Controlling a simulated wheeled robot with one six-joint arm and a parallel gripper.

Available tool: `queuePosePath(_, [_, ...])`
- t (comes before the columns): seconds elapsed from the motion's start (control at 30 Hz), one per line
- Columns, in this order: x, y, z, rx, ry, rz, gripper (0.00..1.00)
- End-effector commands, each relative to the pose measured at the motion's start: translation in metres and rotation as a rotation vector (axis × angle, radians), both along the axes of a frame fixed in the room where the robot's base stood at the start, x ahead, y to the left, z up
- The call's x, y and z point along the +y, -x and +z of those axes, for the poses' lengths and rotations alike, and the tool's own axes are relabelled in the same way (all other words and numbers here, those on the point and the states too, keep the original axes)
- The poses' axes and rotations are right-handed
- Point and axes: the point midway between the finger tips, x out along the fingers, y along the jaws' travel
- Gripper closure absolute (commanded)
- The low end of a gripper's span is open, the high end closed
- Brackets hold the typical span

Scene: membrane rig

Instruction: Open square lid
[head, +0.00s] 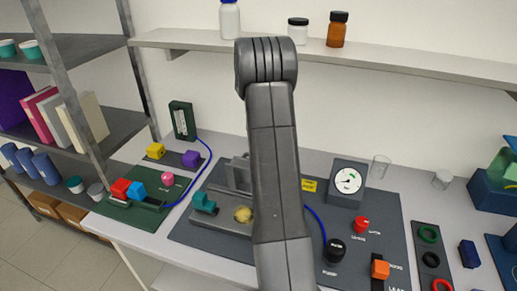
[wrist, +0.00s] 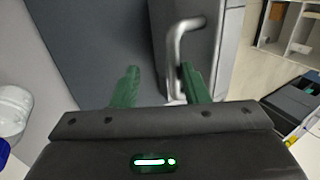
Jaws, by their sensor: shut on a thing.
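The grey square lid (head: 238,172) shows only in part in the head view, left of my arm, which hides the rest of it. It looks tilted up behind a grey housing with a yellow round piece (head: 243,214). In the wrist view, a bent metal bar handle (wrist: 177,48) runs along a grey block face. My gripper (wrist: 162,85) has its two green fingers on either side of the handle's lower end, close against it on the right, and is shut on it. The contact itself is partly hidden by the gripper body. My gripper is hidden in the head view.
A gauge box (head: 346,182), a black knob (head: 334,250), a red knob (head: 361,225) and an orange block (head: 380,269) are at right. A blue cable runs across the bench. A shelf (head: 400,63) with bottles is above.

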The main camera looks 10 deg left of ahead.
Motion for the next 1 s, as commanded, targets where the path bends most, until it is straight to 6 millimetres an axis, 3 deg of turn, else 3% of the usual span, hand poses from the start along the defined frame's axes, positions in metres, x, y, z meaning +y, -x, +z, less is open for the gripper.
queuePosePath(0.2, [-0.002, -0.008, 0.010, -0.011, -0.001, -0.002, 0.66])
queuePosePath(0.7, [-0.006, -0.080, 0.010, -0.005, 0.000, -0.001, 0.66])
queuePosePath(1.0, [-0.009, -0.112, 0.011, -0.003, 0.000, -0.001, 0.66])
